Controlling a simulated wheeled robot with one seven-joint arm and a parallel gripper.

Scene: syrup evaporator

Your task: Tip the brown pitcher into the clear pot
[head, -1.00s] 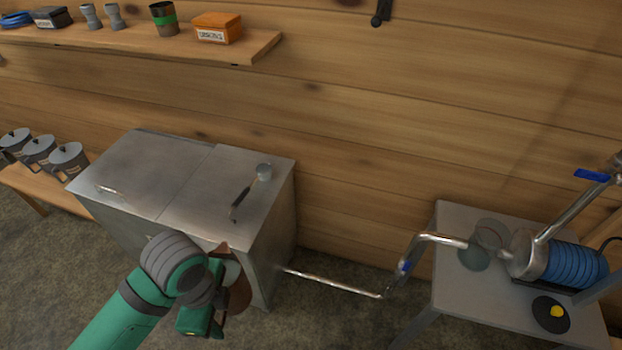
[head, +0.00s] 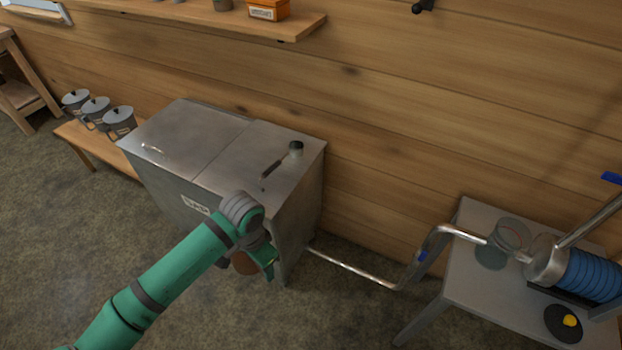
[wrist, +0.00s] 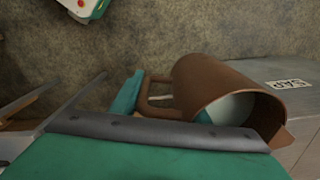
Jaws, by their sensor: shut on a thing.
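The brown pitcher (head: 245,264) is in front of the metal evaporator's right end in the head view, mostly hidden behind my wrist. In the wrist view the pitcher (wrist: 209,84) appears large, its mouth facing the lower right and a pale surface visible inside. My gripper (wrist: 138,98) is shut on its handle; in the head view the gripper (head: 264,258) is partly hidden by my arm. The pitcher appears held off the floor. The clear pot (head: 492,252) stands on the grey metal table at the right, beside a pipe end, well apart from the pitcher.
A blue coiled unit (head: 590,268) and a black disc (head: 562,322) are on that table. The front floor looks clear.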

